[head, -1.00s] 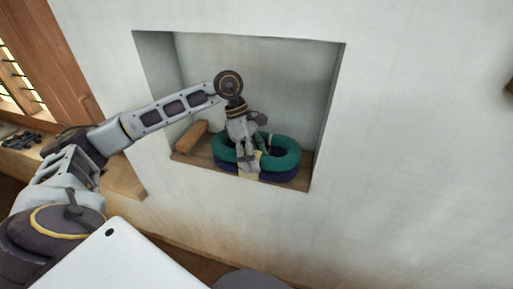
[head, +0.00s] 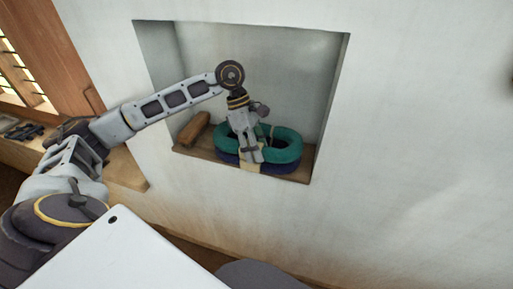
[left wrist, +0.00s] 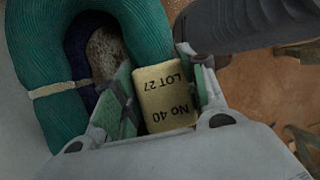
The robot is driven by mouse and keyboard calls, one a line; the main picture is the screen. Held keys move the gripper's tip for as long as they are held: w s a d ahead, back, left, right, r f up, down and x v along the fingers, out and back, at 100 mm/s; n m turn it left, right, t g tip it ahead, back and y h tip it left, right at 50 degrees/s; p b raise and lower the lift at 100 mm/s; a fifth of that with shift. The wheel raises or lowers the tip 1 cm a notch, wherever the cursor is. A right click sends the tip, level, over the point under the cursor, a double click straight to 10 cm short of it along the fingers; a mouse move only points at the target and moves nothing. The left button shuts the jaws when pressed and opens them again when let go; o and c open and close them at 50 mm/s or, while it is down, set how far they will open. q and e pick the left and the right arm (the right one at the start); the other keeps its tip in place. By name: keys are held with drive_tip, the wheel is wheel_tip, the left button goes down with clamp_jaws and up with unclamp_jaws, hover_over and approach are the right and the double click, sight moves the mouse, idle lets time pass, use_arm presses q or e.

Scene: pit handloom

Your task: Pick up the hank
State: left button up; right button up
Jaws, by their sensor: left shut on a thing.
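A teal ring-shaped hank (head: 287,143) lies on a navy hank (head: 285,164) in the wall niche. My left gripper (head: 248,157) points down at the near side of the teal ring and is shut there. In the left wrist view the teal hank (left wrist: 32,60) fills the upper left, with a pale tie around its strand. A cream tag (left wrist: 167,97) reading "No 40 LOT 27" sits between my left fingers. The fingers and tag hide the gripped strand. The hank looks still at rest on the navy one. My right gripper is out of view.
The niche has a wooden sill (head: 195,151), side walls and a back wall close around the hanks. A brown wooden block (head: 194,128) lies at its left end. Bare white wall (head: 425,140) extends to the right. A wooden ledge (head: 128,172) is at the lower left.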

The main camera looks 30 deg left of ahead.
use_arm(q)
drive_tip(key=shift+r, duration=0.1)
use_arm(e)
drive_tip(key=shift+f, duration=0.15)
use_arm(q)
drive_tip(key=shift+s+r, duration=0.1)
drive_tip(key=shift+r, duration=0.05)
wheel_tip(320, 180, up, 6)
drive_tip(key=shift+s+r+b, duration=0.1)
drive_tip(key=shift+r+b, duration=0.15)
drive_tip(key=shift+b, duration=0.55)
drive_tip(key=s+d+b, duration=0.2)
drive_tip(key=s+b, duration=0.1)
drive_tip(key=s, duration=0.6)
drive_tip(key=s+d+b, duration=0.2)
drive_tip(key=s+b, duration=0.2)
drive_tip(key=s, duration=0.6)
drive_tip(key=shift+d, duration=0.3)
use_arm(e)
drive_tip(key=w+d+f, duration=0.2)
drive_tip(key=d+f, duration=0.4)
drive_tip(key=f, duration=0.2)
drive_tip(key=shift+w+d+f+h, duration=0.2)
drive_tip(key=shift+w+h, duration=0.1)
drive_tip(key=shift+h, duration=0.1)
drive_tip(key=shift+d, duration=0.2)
use_arm(q)
drive_tip(key=shift+f, duration=0.1)
